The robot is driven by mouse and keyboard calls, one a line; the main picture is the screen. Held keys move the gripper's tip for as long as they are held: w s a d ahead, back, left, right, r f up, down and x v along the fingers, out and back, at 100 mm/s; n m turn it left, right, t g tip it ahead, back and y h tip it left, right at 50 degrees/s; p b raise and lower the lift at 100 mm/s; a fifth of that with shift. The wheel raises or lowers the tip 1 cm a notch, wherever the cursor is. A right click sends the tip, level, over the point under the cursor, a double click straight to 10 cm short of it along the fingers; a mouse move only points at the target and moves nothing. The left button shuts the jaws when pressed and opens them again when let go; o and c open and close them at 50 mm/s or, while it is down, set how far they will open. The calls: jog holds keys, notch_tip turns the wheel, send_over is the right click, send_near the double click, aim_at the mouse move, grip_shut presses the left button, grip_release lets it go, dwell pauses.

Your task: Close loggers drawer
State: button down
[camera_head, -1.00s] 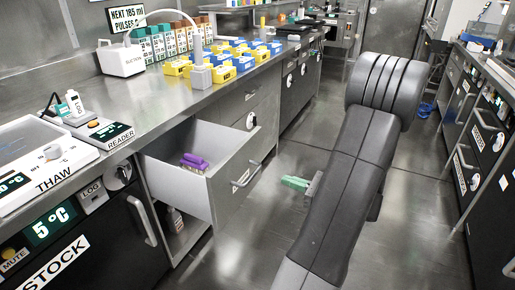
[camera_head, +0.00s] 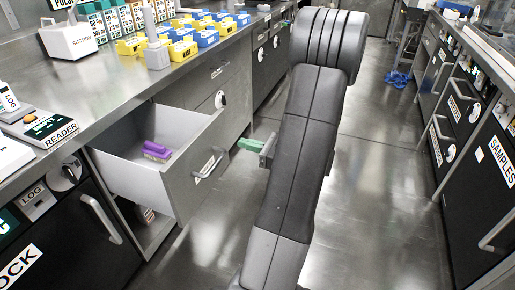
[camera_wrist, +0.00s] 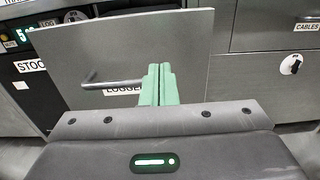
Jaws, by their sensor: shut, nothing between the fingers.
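The loggers drawer (camera_head: 188,187) is pulled open below the left bench, with purple loggers (camera_head: 157,151) lying inside. Its front panel has a bar handle (camera_head: 209,164). In the wrist view the drawer front (camera_wrist: 190,35) shows with its handle (camera_wrist: 110,83) and a label partly hidden behind my fingers. My gripper (camera_head: 250,143) has green fingers and is shut and empty, to the right of the drawer front in the head view. In the wrist view its fingertips (camera_wrist: 159,70) appear in front of the panel, just right of the handle. I cannot tell whether they touch it.
The bench (camera_head: 120,92) holds a suction unit (camera_head: 68,38), a reader (camera_head: 50,128) and several yellow and blue boxes. A closed drawer (camera_head: 221,70) is beyond the open one. A second row of cabinets (camera_head: 470,130) stands at right, with clear floor (camera_head: 365,190) between.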

aim_at(213, 135)
jog(key=b+x, duration=0.2)
jog(key=x, duration=0.6)
jog(key=shift+w+a, duration=0.1)
jog(key=shift+a, duration=0.1)
jog(key=p+x, duration=0.3)
jog(key=x, duration=2.7)
jog(key=shift+a, duration=0.4)
jog(key=shift+w+r, duration=0.15)
